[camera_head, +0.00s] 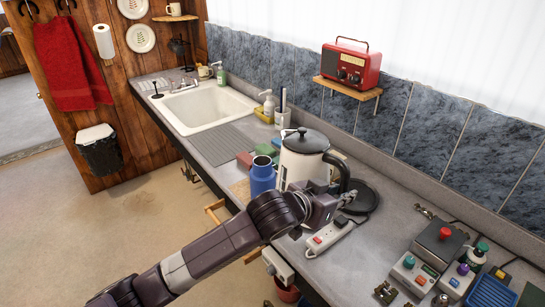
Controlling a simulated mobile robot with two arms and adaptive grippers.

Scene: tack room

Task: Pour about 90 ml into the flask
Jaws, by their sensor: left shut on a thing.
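A white kettle (297,168) with a dark lid and a black handle is in the middle of the counter view, off its round black base (364,198). My left gripper (339,198) is at the handle side of the kettle and is shut on its handle; the arm and gripper hide the kettle's lower part. The kettle looks close to upright. A blue flask (262,179) stands just left of the kettle; its open dark mouth faces up and its foot is partly behind my arm. No stream of liquid shows. My right gripper is not in view.
A power strip (328,236) lies right of my gripper. Control boxes with buttons (415,272) crowd the right of the counter. Red and green blocks (262,150) lie behind the flask. The sink (203,108) is farther left. A red radio (351,64) stands on a wall shelf.

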